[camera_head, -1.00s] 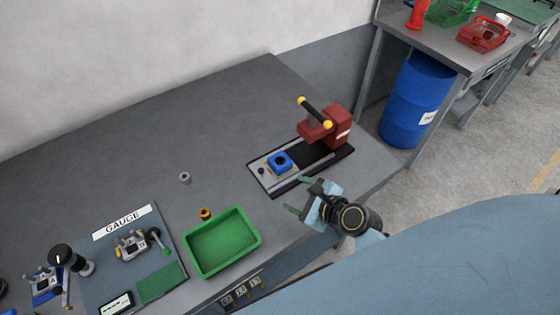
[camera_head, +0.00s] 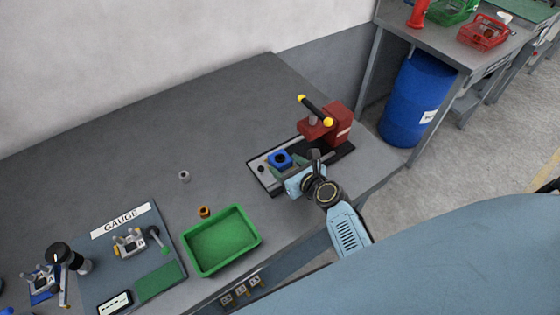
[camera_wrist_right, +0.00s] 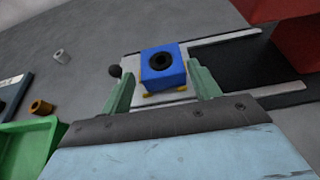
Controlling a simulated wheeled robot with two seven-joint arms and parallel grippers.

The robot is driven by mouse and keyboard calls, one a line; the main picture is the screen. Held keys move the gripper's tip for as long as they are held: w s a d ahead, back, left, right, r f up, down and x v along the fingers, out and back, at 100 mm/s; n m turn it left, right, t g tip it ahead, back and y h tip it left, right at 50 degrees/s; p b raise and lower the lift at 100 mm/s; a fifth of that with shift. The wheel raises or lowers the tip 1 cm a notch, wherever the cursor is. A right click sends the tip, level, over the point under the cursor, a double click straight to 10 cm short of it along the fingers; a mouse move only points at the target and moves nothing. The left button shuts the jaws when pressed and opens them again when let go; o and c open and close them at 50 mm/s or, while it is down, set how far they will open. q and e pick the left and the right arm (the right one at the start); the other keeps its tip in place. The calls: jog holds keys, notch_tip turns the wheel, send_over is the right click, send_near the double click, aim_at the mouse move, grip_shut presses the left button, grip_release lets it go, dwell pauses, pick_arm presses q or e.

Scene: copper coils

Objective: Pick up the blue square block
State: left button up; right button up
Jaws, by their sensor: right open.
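The blue square block (camera_head: 279,159) has a dark round hole in its top. It sits on the pale plate of the press fixture (camera_head: 262,170), left of the red press. My right gripper (camera_head: 286,166) is at the block's near side, open. In the right wrist view the block (camera_wrist_right: 163,69) lies ahead between the two green fingers (camera_wrist_right: 160,88), with a gap on each side. The fingers do not grip it. My left gripper is not in view.
The red press (camera_head: 335,125) with its yellow-tipped handle stands right of the block. A green tray (camera_head: 221,241), a copper coil (camera_head: 204,212) and a grey ring (camera_head: 184,176) lie to the left. A gauge mat (camera_head: 109,266) is farther left. The back of the table is clear.

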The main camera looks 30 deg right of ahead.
aim_at(282, 159)
jog(key=x, duration=0.4)
jog(key=shift+w+d+r+b, duration=0.2)
jog(key=shift+w+b, duration=0.1)
jog(key=shift+b, duration=0.1)
jog(key=c, duration=0.9)
